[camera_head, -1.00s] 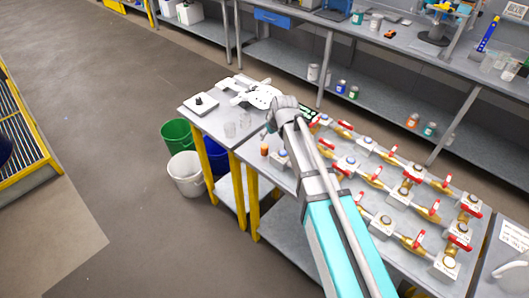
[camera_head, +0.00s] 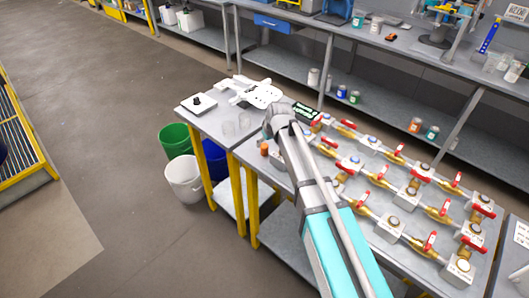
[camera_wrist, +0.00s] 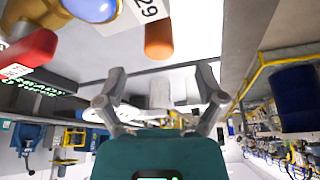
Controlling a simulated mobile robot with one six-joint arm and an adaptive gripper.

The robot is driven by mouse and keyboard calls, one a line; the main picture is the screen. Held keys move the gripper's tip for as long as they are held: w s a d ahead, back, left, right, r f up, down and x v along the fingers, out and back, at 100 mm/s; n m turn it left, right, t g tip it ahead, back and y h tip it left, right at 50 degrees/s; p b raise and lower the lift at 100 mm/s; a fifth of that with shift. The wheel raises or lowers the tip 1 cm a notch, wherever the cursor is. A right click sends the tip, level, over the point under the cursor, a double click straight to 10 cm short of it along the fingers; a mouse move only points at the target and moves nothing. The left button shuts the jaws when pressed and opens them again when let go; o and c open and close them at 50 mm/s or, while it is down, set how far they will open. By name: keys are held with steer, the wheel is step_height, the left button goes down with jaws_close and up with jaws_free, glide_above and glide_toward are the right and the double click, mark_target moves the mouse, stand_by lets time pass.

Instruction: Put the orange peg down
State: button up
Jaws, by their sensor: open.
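The orange peg (camera_head: 264,149) stands on the near left corner of the valve table, close to the table edge. In the wrist view, which looks upside down, the orange peg (camera_wrist: 158,40) is at the top centre, beside a white block marked 29. My gripper (camera_wrist: 163,72) is open and empty, with its two fingers spread wide. The peg lies beyond the fingertips, roughly centred between them and apart from both. In the head view my gripper (camera_head: 272,130) is above and just behind the peg; its fingers are mostly hidden there.
Brass valves with red handles (camera_head: 381,177) fill the table to the right. Green (camera_head: 175,140), white (camera_head: 184,178) and blue (camera_head: 214,160) bins stand on the floor.

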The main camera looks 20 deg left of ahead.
mark_target(265, 145)
steer(key=shift+f, duration=0.1)
stand_by(0.3)
steer(key=shift+b+x, duration=2.35)
steer(key=shift+x, duration=0.2)
jaws_close()
steer(key=shift+r, duration=0.25)
